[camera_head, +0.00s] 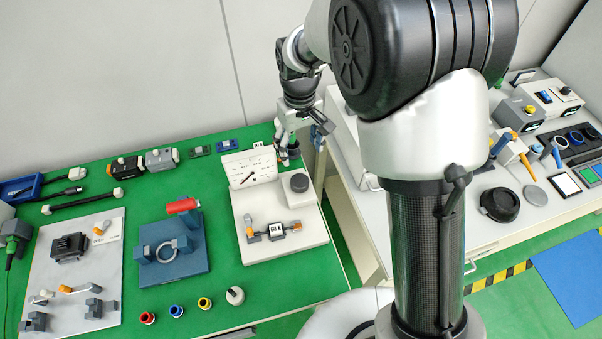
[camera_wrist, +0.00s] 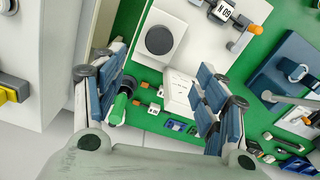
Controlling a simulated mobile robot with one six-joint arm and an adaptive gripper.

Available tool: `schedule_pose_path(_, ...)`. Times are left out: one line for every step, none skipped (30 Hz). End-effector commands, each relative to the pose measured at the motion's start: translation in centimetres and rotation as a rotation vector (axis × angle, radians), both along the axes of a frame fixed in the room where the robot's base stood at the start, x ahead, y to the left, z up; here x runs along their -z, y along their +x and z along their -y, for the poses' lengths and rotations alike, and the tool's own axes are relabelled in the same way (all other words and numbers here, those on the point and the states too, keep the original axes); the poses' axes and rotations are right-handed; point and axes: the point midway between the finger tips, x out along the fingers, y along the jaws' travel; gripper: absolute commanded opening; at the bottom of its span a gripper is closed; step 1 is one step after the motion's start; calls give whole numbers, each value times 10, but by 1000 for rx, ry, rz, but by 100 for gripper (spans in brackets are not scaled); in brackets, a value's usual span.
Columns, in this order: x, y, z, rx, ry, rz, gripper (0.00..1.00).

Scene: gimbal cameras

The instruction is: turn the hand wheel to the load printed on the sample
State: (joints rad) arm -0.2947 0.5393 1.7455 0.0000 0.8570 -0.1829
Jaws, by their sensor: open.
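The tester is a white base (camera_head: 270,247) with an upright dial gauge (camera_head: 249,168) behind it. The hand wheel (camera_head: 299,183) is a dark grey round knob on a white block at the base's right; it also shows in the wrist view (camera_wrist: 160,40). The sample (camera_head: 276,231) sits between orange-tipped clamps. In the wrist view its label (camera_wrist: 225,11) is upside down and seems to read 60 N. My gripper (camera_head: 290,150) is behind and above the wheel. In the wrist view my gripper (camera_wrist: 160,62) is open and empty, the wheel ahead between its fingers. The gauge reading is too small to tell.
A blue fixture (camera_head: 174,262) with a ring and a red cylinder (camera_head: 182,206) stand left of the tester. A green and black cylinder (camera_wrist: 121,104) shows beside my left finger. Small coloured rings and a white knob (camera_head: 235,296) lie in front. A second bench stands at right.

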Motion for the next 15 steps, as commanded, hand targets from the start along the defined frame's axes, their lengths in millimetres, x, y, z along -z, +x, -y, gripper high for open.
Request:
schedule_pose_path(14,-1,1,1,-1,-4,66)
schedule_pose_path(21,-1,1,1,-1,-4,66)
schedule_pose_path(30,-1,1,1,-1,-5,66)
schedule_pose_path(37,-1,1,1,-1,-4,66)
schedule_pose_path(43,-1,1,1,-1,-4,66)
schedule_pose_path(52,-1,1,1,-1,-4,66)
schedule_pose_path(59,-1,1,1,-1,-4,66)
schedule_pose_path(65,-1,1,1,-1,-4,66)
schedule_pose_path(74,-1,1,1,-1,-4,66)
schedule_pose_path(81,-1,1,1,-1,-5,66)
schedule_pose_path(88,-1,1,1,-1,-4,66)
schedule_pose_path(96,-1,1,1,-1,-4,66)
schedule_pose_path(102,-1,1,1,-1,-4,66)
schedule_pose_path(108,-1,1,1,0,-3,66)
schedule_pose_path(115,-1,1,1,0,-3,66)
